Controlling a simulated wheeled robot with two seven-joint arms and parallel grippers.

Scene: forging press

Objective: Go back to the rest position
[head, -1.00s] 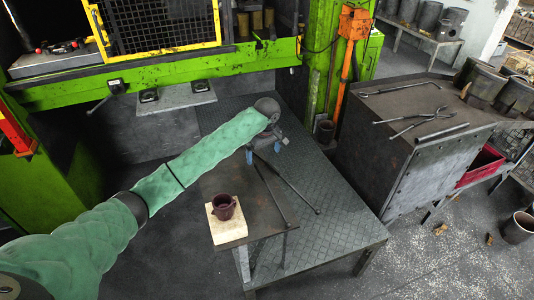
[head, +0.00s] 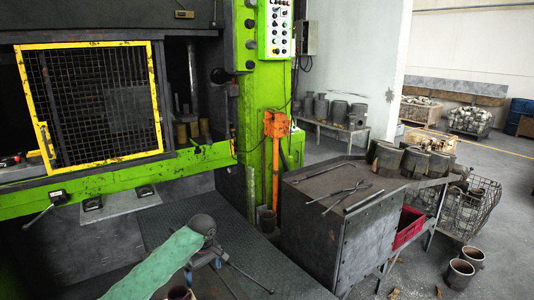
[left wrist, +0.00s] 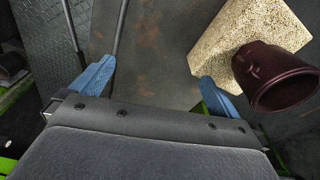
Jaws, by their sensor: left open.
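My left gripper (head: 203,268) is low in the head view, with its green-sleeved arm coming in from the bottom left. Its two blue fingers stand wide apart in the left wrist view (left wrist: 155,78), with nothing between them but the dark tabletop below. A dark red-brown cup (left wrist: 278,78) on a pale speckled block (left wrist: 232,38) is beside the right finger in that view. The cup's top (head: 180,293) just shows at the bottom edge of the head view. My right gripper is not in view.
The green press with its yellow-framed mesh guard (head: 95,100) stands behind at left. A dark metal bench (head: 325,235) with tongs (head: 345,196) on top stands at right. A long rod (head: 248,277) lies near my gripper. Open floor lies at far right.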

